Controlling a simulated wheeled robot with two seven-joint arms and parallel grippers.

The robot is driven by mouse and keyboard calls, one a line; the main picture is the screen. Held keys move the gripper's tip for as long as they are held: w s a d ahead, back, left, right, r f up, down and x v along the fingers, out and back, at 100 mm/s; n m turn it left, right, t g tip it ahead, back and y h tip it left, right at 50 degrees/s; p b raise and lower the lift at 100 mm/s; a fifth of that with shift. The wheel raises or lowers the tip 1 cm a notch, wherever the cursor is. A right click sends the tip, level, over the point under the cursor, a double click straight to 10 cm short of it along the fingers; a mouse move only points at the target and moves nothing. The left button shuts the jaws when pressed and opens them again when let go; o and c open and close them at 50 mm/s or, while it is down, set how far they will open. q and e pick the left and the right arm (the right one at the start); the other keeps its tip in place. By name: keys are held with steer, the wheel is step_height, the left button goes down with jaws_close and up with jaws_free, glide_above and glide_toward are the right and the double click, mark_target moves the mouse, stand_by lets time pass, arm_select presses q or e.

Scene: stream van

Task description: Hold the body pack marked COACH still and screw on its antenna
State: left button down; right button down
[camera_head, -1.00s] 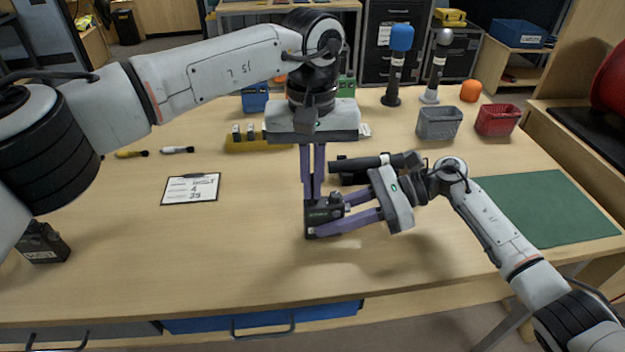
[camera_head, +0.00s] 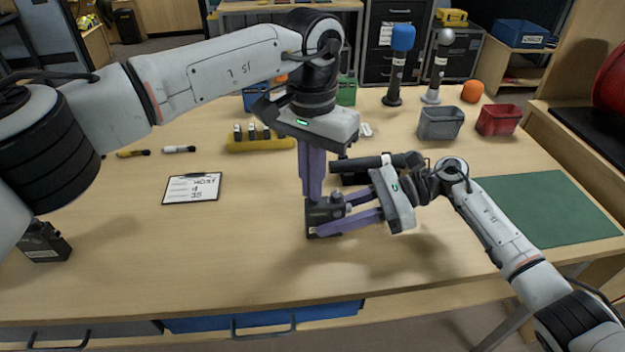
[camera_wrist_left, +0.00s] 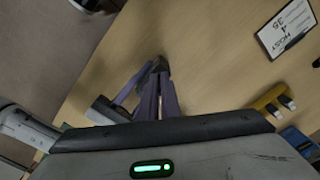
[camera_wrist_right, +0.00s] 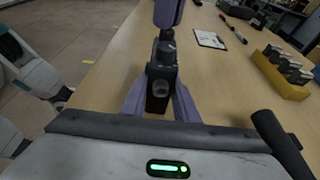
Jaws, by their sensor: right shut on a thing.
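A small black body pack (camera_head: 326,222) stands on the table between the fingers of my right gripper (camera_head: 322,227); its label is not readable. My right gripper is shut on it from the right. The right wrist view shows the pack (camera_wrist_right: 158,88) upright, with a knob-like part on top. My left gripper (camera_head: 312,196) points down with its fingertips at the top of the pack. Its fingers lie close together in the left wrist view (camera_wrist_left: 160,78). The antenna cannot be made out; the fingers may hide it.
A second black pack (camera_head: 42,242) stands at the table's left edge. A clipboard (camera_head: 192,188) lies left of the grippers. A yellow holder (camera_head: 260,143) is behind them, a black cylinder (camera_head: 362,163) beside my right gripper. A green mat (camera_head: 535,207) lies right. The front left table is clear.

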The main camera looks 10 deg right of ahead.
arm_select(q)
steer(key=c, duration=1.9)
jaws_free()
steer(key=shift+r, duration=0.1)
step_height(320, 180, up, 12)
arm_select(e)
steer(key=c, duration=1.3)
jaws_free()
steer(key=shift+d, duration=0.1)
